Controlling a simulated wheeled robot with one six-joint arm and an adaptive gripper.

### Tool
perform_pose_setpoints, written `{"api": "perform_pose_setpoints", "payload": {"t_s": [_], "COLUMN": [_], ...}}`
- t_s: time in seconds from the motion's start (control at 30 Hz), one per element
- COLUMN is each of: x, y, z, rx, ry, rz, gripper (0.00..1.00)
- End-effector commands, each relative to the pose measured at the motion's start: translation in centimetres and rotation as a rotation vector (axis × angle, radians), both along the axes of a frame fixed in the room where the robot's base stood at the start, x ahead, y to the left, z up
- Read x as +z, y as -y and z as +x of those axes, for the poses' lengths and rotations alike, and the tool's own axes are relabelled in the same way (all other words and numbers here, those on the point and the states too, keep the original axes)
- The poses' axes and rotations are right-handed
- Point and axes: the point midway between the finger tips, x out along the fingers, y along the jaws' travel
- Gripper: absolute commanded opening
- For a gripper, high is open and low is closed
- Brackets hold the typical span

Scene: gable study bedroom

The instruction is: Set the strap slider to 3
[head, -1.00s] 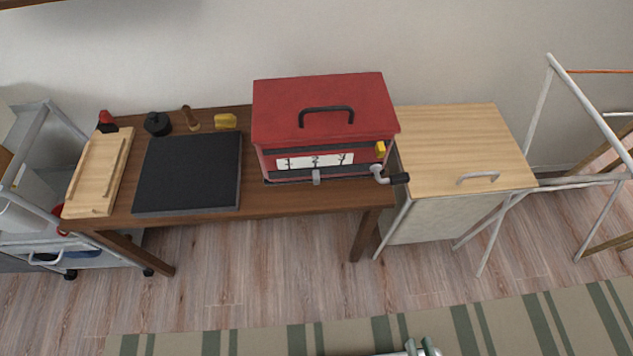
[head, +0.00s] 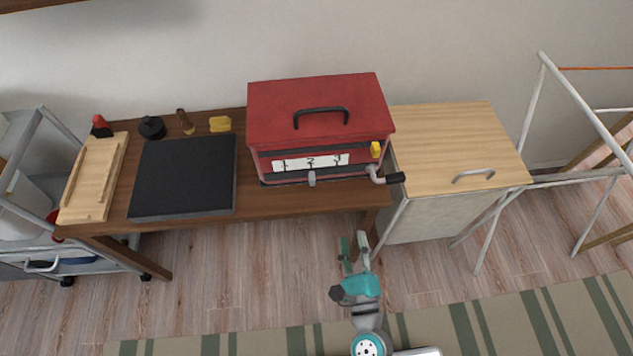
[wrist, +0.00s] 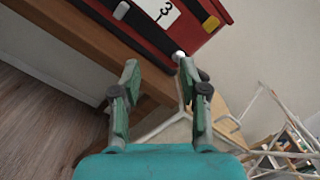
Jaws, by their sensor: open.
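The red box (head: 320,108) stands on the brown table with a black handle on its lid. A white strip (head: 293,163) marked 1, 2, 3 runs across its front. The grey slider (head: 311,178) hangs just below the strip, under the 2. In the wrist view the strip (wrist: 160,10) shows its 3, and a grey knob (wrist: 121,10), apparently the slider, is left of it. My gripper (head: 354,242) is open and empty, in front of the table's front edge and below right of the slider. It also shows in the wrist view (wrist: 158,66), apart from the box.
A grey crank with a black grip (head: 395,178) sticks out at the box's front right, below a yellow block (head: 376,149). A black slab (head: 185,176) and wooden board (head: 93,178) lie on the table's left. A wooden-topped cabinet (head: 455,140) stands to the right.

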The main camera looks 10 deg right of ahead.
Motion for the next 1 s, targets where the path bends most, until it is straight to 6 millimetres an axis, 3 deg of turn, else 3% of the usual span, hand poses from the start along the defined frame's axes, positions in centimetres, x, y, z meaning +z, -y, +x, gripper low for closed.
{"api": "perform_pose_setpoints", "payload": {"t_s": [0.03,0.2,0.4,0.67,1.0], "x": [-0.2,-1.4,-2.2,-2.2,-2.2], "y": [-1.3,-4.7,-7.1,-7.4,-7.4], "z": [1.7,5.7,8.0,10.1,16.0], "rx": [0.008,0.017,0.017,0.014,0.014], "ry": [0.0,-0.031,-0.06,-0.064,-0.063], "rz": [0.12,0.5,0.734,0.772,0.768], "gripper": [0.44,0.44,0.44,0.44,0.44]}}
